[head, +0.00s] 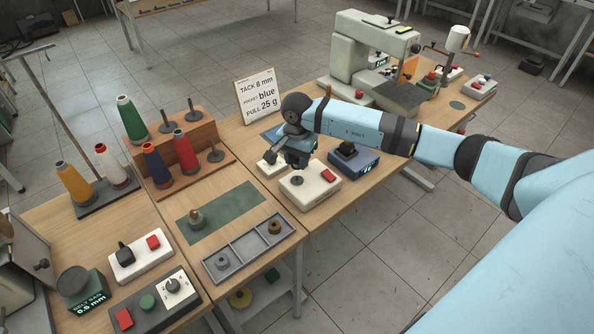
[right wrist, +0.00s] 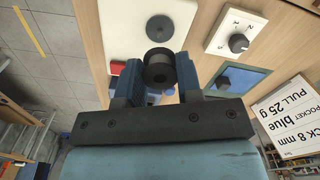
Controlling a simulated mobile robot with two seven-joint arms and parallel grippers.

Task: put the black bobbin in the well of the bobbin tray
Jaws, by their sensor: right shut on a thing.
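The black bobbin (right wrist: 158,68) is held between the two fingers of my right gripper (right wrist: 158,80) in the right wrist view. In the head view my right gripper (head: 297,160) is above the white box with a red button (head: 322,189), and I cannot make out the bobbin there. The grey bobbin tray (head: 238,276) lies on the table to the left of and nearer than this gripper. Its left compartment holds a grey bobbin (head: 222,262) and its right one a brass-brown bobbin (head: 274,227); the middle looks empty. My left gripper is not in view.
A blue box (head: 366,163) stands right of the white box. A green mat (head: 221,212) with a small metal piece (head: 196,219) lies behind the tray. Thread cones (head: 185,151) stand at the back left. A sign (head: 257,95) and a sewing machine (head: 356,45) stand farther back.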

